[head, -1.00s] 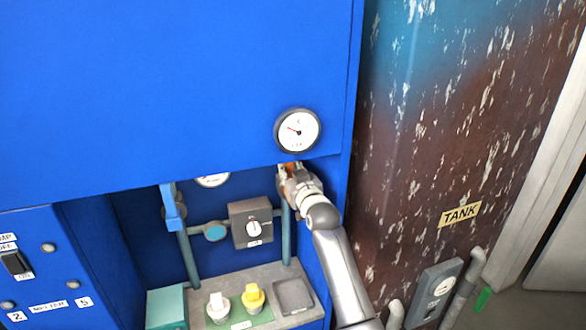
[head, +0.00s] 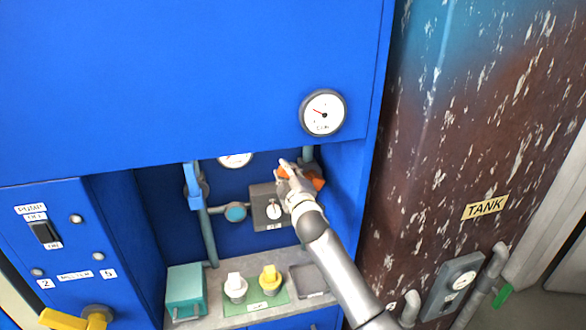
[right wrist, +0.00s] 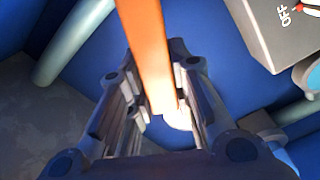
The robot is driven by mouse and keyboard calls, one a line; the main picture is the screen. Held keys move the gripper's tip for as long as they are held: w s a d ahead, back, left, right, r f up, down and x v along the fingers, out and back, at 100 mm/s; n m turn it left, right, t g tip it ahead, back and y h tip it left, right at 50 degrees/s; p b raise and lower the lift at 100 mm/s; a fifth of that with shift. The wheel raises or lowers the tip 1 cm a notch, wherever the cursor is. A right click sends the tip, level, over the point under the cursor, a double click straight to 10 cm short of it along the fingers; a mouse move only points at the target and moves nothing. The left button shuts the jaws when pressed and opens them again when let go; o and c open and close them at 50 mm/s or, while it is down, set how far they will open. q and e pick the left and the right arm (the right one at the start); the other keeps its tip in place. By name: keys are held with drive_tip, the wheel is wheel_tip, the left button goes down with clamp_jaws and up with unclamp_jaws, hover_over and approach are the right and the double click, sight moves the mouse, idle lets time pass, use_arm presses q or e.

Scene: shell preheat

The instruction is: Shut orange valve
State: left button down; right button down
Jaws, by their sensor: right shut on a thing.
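The orange valve handle (head: 316,181) shows in the head view on the right-hand vertical pipe, in the recess below the round gauge. It runs across the pipe, and its left part is hidden by my gripper. My right gripper (head: 286,173) is shut on the handle, left of the pipe. In the right wrist view the orange handle (right wrist: 149,50) runs from the top edge down between the two fingers of my right gripper (right wrist: 165,98). My left gripper is not in view.
A blue valve handle (head: 194,187) is on the left pipe. White (head: 235,286) and yellow (head: 269,278) knobs stand on the ledge below. The blue cabinet wall (head: 346,190) closes the right side.

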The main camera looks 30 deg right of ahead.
drive_tip(key=shift+w+a+f+n+b, duration=0.1)
drive_tip(key=shift+a+f+n+b, duration=0.15)
drive_tip(key=shift+f+n, duration=0.6)
drive_tip(key=shift+a+f+n+b, duration=0.1)
drive_tip(key=shift+f+n+b, duration=0.25)
drive_tip(key=shift+f+n, duration=0.55)
drive_tip(key=shift+w+a+f+n+b, duration=0.1)
drive_tip(key=shift+a+f+n+b, duration=0.15)
drive_tip(key=shift+f+n, duration=0.6)
drive_tip(key=shift+s+r+n, duration=0.1)
drive_tip(key=shift+r+n, duration=0.1)
drive_tip(key=shift+n, duration=0.2)
drive_tip(key=c, duration=1.3)
unclamp_jaws()
drive_tip(key=v, duration=1.2)
drive_tip(key=shift+r, duration=0.1)
